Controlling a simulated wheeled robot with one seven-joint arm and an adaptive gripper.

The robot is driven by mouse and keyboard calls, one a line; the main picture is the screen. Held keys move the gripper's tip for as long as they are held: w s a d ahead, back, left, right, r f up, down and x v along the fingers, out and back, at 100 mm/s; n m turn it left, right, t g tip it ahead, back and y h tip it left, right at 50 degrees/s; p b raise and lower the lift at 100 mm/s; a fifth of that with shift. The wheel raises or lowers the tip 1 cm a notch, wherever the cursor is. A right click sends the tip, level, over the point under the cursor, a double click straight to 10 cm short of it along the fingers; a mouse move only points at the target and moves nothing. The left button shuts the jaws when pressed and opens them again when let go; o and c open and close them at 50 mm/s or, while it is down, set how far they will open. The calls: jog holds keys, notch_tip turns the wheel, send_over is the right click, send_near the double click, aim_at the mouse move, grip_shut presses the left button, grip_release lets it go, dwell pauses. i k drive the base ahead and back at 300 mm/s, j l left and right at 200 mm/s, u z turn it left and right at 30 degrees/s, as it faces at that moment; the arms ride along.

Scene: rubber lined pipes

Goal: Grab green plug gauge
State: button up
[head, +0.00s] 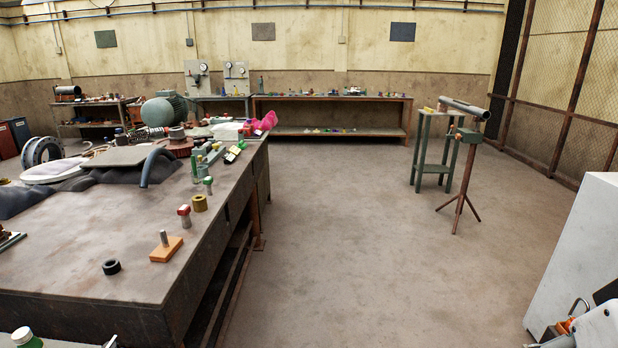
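A small upright piece with a green top and grey lower part (208,185) stands near the right edge of the large workbench (75,255). It looks like the green plug gauge, but it is too small to be certain. A similar piece with a red top (184,214) stands nearer on the same bench. My gripper cannot be made out in the head view.
Near the gauge are a brass bushing (200,203), an orange block with a pin (166,247) and a black ring (111,267). Open floor (350,240) spreads right of the bench, towards a pipe stand (463,185).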

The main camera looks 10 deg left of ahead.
aim_at(207, 180)
jog(key=i+u, duration=0.7)
jog(key=u, duration=0.15)
jog(key=i+l+u, duration=0.25)
jog(key=u, duration=0.2)
jog(key=i+l, duration=0.3)
jog(key=i, duration=0.2)
jog(key=i+l, duration=0.25)
jog(key=i, duration=0.3)
jog(key=i+l, duration=0.3)
jog(key=i, duration=0.2)
jog(key=i+l, duration=0.3)
jog(key=i, duration=0.2)
jog(key=i+l, duration=0.25)
jog(key=i, duration=0.25)
